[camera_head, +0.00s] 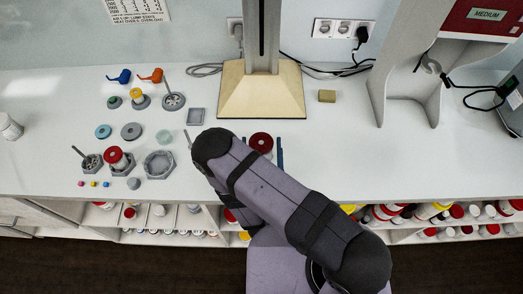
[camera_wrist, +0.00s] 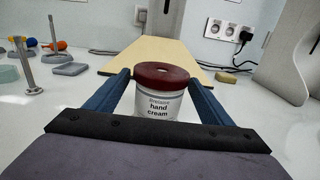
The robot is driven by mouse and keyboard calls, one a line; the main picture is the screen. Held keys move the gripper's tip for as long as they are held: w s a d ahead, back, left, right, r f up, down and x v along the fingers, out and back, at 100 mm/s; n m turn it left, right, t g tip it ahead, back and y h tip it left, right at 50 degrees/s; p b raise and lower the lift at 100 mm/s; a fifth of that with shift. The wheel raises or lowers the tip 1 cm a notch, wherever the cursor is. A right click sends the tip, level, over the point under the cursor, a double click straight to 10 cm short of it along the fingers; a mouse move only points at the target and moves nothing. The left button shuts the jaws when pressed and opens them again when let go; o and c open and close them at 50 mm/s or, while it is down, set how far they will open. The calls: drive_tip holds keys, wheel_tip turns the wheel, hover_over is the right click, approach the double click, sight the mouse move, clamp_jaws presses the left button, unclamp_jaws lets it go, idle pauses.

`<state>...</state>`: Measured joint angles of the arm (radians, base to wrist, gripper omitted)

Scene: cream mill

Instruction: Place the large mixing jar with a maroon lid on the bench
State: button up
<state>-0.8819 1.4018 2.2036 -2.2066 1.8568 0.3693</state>
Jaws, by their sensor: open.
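The jar with a maroon lid (camera_wrist: 160,106) is white, with a "hand cream" label facing the wrist camera. Its maroon lid also shows in the head view (camera_head: 261,142), over the bench (camera_head: 330,150) in front of the wooden-based stand. My gripper (camera_wrist: 157,75) is open, with one blue finger on each side of the jar. A gap shows between the lid and at least the right finger. The jar's base is hidden behind the gripper's black bar, so its contact with the bench is not visible. In the head view my arm covers part of the gripper (camera_head: 262,140).
A wooden-based stand (camera_head: 262,92) is just behind the jar. Left are a grey square tray (camera_head: 196,117), a hexagonal dish (camera_head: 159,164) and a red-topped container (camera_head: 115,157). A small tan block (camera_head: 327,96) lies right. Bench right of the gripper is clear.

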sight(261, 135)
drive_tip(key=shift+w, duration=2)
drive_tip(key=shift+c, duration=0.6)
drive_tip(key=c, duration=1.2)
drive_tip(key=shift+r, duration=0.2)
drive_tip(key=shift+r+b, duration=1.2)
drive_tip(key=shift+r, duration=3.65)
